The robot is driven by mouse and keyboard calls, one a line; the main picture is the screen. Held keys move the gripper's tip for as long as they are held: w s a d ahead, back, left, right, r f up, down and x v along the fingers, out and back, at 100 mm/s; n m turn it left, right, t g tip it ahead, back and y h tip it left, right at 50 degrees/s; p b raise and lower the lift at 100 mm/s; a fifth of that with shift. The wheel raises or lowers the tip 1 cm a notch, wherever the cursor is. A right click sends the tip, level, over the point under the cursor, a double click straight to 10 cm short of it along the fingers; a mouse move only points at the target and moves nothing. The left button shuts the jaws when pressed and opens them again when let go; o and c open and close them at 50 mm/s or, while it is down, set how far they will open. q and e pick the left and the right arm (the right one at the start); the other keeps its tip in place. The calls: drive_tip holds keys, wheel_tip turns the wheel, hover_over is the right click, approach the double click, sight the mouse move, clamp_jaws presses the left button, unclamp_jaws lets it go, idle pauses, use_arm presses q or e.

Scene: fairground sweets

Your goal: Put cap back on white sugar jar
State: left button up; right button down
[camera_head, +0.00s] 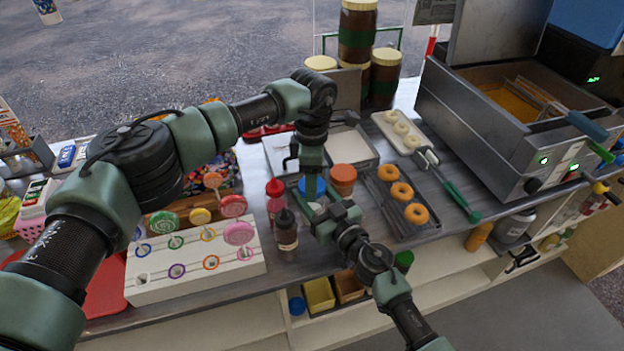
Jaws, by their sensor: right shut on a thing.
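The white sugar jar (317,202) stands on the counter near the front, mostly hidden behind my grippers. A blue cap (318,185) shows at its top, under my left gripper; I cannot tell whether it is seated on the jar. My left gripper (308,172) points down from above at the blue cap; whether its fingers are closed on it is not clear. My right gripper (320,212) reaches in from the lower right and is shut on the jar's side.
An orange-capped jar (343,180) stands close on the right. A red bottle (275,198) and a dark-topped bottle (286,232) stand on the left. A lollipop stand (200,275) is further left. A doughnut tray (428,228) and fryer (515,140) lie to the right.

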use_arm(q)
drive_tip(key=o, duration=1.6)
wheel_tip(320, 180, up, 12)
drive_tip(key=shift+r, duration=0.1)
use_arm(e)
drive_tip(key=shift+c, duration=2.2)
unclamp_jaws()
drive_tip(key=v, duration=0.7)
drive_tip(key=shift+f+p, duration=0.1)
drive_tip(key=shift+p, duration=0.2)
use_arm(q)
drive_tip(key=shift+r, duration=0.15)
use_arm(e)
drive_tip(key=shift+s+d, duration=0.2)
drive_tip(key=shift+s, duration=0.15)
